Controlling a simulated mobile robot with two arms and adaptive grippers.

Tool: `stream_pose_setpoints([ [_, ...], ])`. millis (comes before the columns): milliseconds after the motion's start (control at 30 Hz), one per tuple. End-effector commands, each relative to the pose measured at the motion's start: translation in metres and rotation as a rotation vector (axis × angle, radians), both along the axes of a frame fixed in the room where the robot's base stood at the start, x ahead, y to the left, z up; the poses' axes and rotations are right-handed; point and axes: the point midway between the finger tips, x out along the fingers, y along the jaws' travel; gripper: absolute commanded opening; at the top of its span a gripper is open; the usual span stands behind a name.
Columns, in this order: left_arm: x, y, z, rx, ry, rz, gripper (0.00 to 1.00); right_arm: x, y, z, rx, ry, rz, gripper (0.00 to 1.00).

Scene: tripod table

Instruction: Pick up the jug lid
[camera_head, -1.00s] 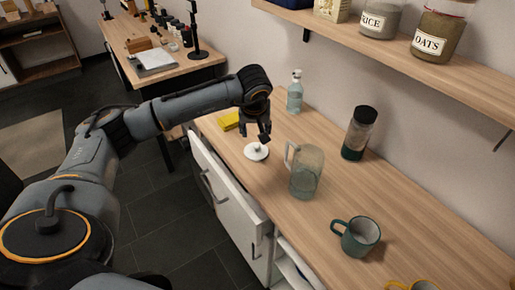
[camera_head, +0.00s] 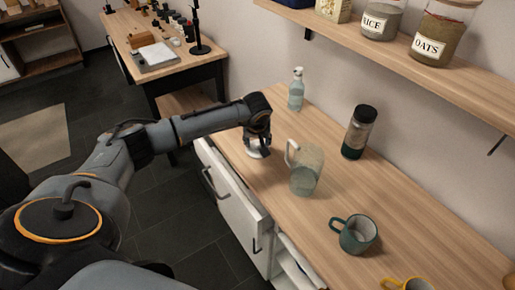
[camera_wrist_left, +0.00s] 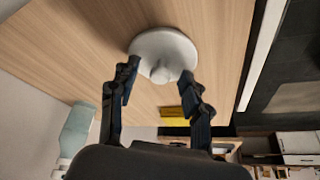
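The jug lid (camera_head: 257,153) is a white disc with a small knob, lying on the wooden counter near its front edge. It also shows in the left wrist view (camera_wrist_left: 163,45), with its knob pointing toward the camera. My left gripper (camera_head: 258,142) is right above the lid and hides part of it in the head view. In the left wrist view its two dark fingers (camera_wrist_left: 157,84) are spread apart, with the tips near the lid's near rim and the knob between them. The glass jug (camera_head: 306,171) stands upright to the right of the lid. My right gripper is not in view.
A spray bottle (camera_head: 296,89) stands behind, near the wall. A dark-capped jar (camera_head: 358,132), a green mug (camera_head: 356,235) and a yellow mug (camera_head: 408,284) stand further right. A yellow object (camera_wrist_left: 172,111) lies beyond the lid. A shelf (camera_head: 430,71) overhangs the counter.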

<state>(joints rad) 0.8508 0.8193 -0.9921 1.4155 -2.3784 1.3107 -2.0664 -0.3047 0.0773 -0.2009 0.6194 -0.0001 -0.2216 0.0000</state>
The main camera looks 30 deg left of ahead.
Motion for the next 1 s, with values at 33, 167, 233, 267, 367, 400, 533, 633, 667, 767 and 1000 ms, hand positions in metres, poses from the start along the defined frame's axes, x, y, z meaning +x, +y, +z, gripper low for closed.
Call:
stream_pose_setpoints([
  [33, 0.000, 0.000, 0.000, 0.000, 0.000, 0.000, 0.38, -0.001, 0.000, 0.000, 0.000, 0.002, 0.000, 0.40],
  [167, 0.000, 0.000, 0.000, 0.000, 0.000, 0.000, 0.11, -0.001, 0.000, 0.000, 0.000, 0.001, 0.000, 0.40],
  [233, 0.000, 0.000, 0.000, 0.000, 0.000, 0.000, 0.00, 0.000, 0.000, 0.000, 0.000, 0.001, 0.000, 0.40],
  [267, 0.000, 0.000, 0.000, 0.000, 0.000, 0.000, 0.00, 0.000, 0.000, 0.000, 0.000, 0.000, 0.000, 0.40],
  [367, 0.000, 0.000, 0.001, 0.000, 0.000, 0.001, 0.00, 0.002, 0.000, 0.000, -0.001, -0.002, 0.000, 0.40],
  [400, 0.000, 0.000, 0.001, 0.000, 0.000, 0.000, 0.00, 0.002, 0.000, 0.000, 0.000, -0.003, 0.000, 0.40],
  [533, 0.000, 0.000, 0.001, 0.000, 0.000, 0.001, 0.00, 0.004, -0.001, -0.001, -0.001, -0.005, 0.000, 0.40],
  [633, 0.001, 0.000, 0.004, -0.001, -0.002, 0.001, 0.00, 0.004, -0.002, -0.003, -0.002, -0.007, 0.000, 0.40],
  [667, 0.001, 0.000, 0.006, -0.001, -0.002, 0.001, 0.00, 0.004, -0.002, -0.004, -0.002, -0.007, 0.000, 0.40],
  [767, 0.001, 0.000, 0.016, 0.001, -0.005, -0.001, 0.00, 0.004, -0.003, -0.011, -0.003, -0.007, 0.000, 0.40],
  [1000, -0.025, -0.016, 0.066, 0.001, -0.006, -0.005, 0.00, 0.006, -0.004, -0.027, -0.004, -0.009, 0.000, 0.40],
])
